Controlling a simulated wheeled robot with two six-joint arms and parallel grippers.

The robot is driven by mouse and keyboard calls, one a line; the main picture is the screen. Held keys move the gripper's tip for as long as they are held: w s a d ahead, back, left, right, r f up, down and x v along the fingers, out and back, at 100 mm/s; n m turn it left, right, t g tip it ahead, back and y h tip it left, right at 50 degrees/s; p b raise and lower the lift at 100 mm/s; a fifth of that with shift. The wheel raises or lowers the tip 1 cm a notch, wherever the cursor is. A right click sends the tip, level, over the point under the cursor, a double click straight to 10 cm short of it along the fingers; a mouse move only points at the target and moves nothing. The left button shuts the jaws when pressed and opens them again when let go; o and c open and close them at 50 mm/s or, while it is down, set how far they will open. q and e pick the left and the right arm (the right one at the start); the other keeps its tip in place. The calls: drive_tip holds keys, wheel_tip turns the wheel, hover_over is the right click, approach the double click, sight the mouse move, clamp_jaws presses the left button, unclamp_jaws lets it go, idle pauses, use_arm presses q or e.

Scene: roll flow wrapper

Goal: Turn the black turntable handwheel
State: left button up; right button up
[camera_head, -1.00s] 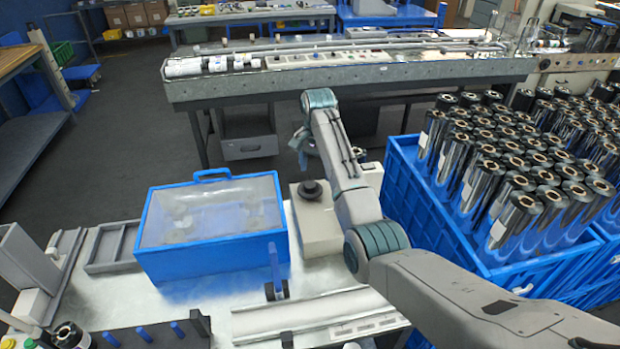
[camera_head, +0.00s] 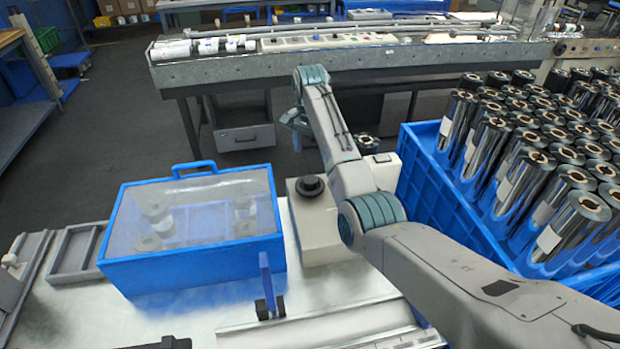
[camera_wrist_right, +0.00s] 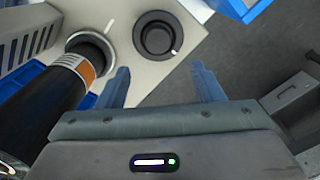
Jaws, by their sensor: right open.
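The black handwheel (camera_head: 310,185) is a round knob on top of a beige box (camera_head: 318,228), right of the blue bin. In the right wrist view a round black knob (camera_wrist_right: 157,37) with a white mark, which looks like the handwheel, sits on a beige top. My right gripper (camera_head: 296,121) is beyond the box in the head view, apart from the handwheel. In the right wrist view its two blue fingers (camera_wrist_right: 160,84) are spread and empty, with the knob ahead of the gap between them. My left gripper is not in view.
A clear-lidded blue bin (camera_head: 190,262) stands left of the box. A blue crate (camera_head: 452,205) of shiny rolls stands to the right. A dark cylinder with an orange band (camera_wrist_right: 76,66) is close beside the left finger. A long bench (camera_head: 340,72) lies behind.

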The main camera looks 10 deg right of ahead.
sight(310, 179)
drive_tip(key=f, duration=0.3)
drive_tip(key=f+p, duration=0.1)
drive_tip(key=f, duration=0.6)
drive_tip(key=shift+s+p, duration=0.3)
drive_tip(key=shift+p, duration=0.1)
drive_tip(key=shift+r, duration=0.1)
drive_tip(key=c, duration=1)
